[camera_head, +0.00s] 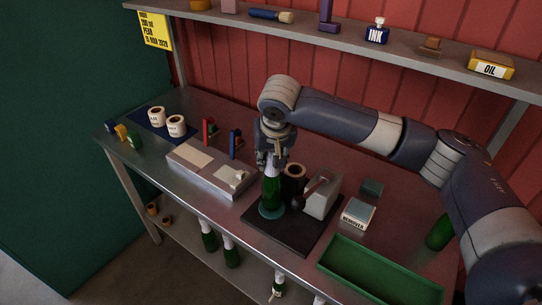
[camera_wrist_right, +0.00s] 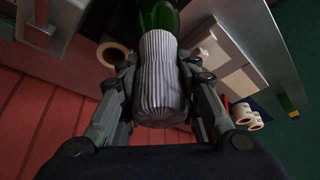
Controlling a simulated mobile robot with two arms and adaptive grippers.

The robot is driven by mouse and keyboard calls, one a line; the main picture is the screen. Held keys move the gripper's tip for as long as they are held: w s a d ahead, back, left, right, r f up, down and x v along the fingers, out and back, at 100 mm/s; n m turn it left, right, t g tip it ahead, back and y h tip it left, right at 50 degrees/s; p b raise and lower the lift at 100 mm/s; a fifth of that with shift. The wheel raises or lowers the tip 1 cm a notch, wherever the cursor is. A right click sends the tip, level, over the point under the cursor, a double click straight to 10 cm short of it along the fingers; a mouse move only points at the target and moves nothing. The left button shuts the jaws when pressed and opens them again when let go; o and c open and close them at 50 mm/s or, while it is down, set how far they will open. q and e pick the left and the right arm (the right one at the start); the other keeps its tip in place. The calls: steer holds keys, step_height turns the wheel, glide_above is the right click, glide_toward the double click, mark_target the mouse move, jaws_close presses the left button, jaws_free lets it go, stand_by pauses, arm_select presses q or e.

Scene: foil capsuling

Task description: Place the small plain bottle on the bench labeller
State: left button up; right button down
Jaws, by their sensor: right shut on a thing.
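The bench labeller (camera_head: 262,233) is a dark base plate with a round teal pad, a roll and a grey block with a lever. The small plain bottle (camera_head: 271,191) is green and stands upright over the teal pad (camera_head: 277,213); I cannot tell whether its base touches the pad. My right gripper (camera_head: 269,164) comes from above and is shut on the bottle's neck. In the right wrist view, its fingers (camera_wrist_right: 160,95) lie either side of a pale ribbed foil sleeve (camera_wrist_right: 160,75) on the green bottle (camera_wrist_right: 158,14). My left gripper is not in view.
A grey block tray (camera_head: 208,175) lies left of the labeller. A small box (camera_head: 358,213) and an empty green tray (camera_head: 375,275) lie to the right, with another green bottle (camera_head: 439,232) beyond. Label rolls (camera_head: 176,126) stand at the back left. A shelf (camera_head: 390,51) runs above.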

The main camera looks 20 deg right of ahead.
steer(key=shift+f, duration=0.3)
steer(key=c, duration=1.2)
jaws_free()
steer(key=shift+f, duration=0.1)
steer(key=shift+s+r, duration=0.15)
steer(key=shift+r, duration=0.35)
steer(key=b+v, duration=0.2)
steer(key=v, duration=0.9)
